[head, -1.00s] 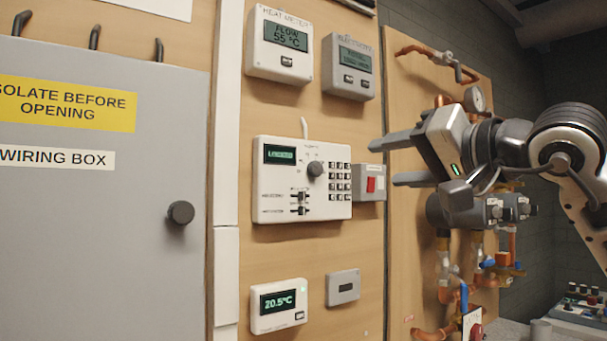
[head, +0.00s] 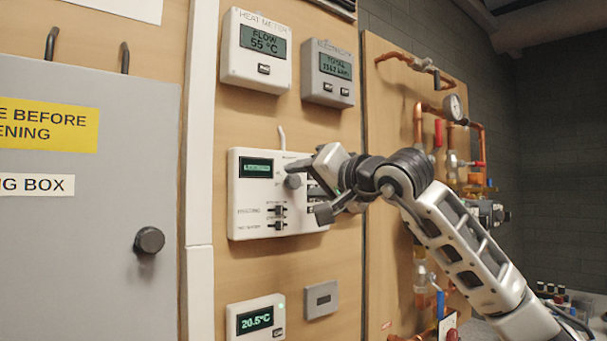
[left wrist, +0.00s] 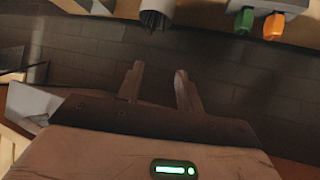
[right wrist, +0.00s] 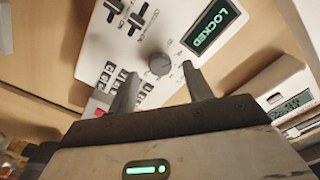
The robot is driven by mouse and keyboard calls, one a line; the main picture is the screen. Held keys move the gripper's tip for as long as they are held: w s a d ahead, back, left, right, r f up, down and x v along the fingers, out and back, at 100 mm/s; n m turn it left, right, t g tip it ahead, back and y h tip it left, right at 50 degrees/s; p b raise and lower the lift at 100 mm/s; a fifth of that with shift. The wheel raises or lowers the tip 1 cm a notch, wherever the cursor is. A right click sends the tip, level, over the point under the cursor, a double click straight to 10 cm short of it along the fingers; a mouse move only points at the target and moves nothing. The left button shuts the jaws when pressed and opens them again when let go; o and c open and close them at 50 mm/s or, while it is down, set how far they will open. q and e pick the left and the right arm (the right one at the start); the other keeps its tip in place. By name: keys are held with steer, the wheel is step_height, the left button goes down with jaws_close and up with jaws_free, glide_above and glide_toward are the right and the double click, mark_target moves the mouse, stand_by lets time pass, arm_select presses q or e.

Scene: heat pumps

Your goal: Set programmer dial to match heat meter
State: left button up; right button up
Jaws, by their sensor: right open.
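The heat meter (head: 256,50) at the top of the board reads "FLOW 55 °C". The white programmer (head: 246,209) is below it, with a small screen, sliders and a keypad. In the right wrist view its screen (right wrist: 212,25) reads "LOCKED". The round grey programmer dial (head: 293,181) also shows in the right wrist view (right wrist: 160,65), just ahead of and between the fingertips. My right gripper (right wrist: 155,82) is open in front of the programmer, one finger on each side of the dial; contact cannot be told. My left gripper (left wrist: 160,80) is open and empty, away from the programmer.
The electricity meter (head: 328,73) is right of the heat meter. A thermostat reading 20.5°C (head: 255,319) and a small grey plate (head: 320,299) sit below the programmer. The grey wiring box (head: 80,250) with its knob is at left. Copper pipes (head: 418,125) run at right.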

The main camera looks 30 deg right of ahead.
steer(key=shift+w, duration=0.7)
steer(key=c, duration=1)
steer(key=shift+o, duration=0.2)
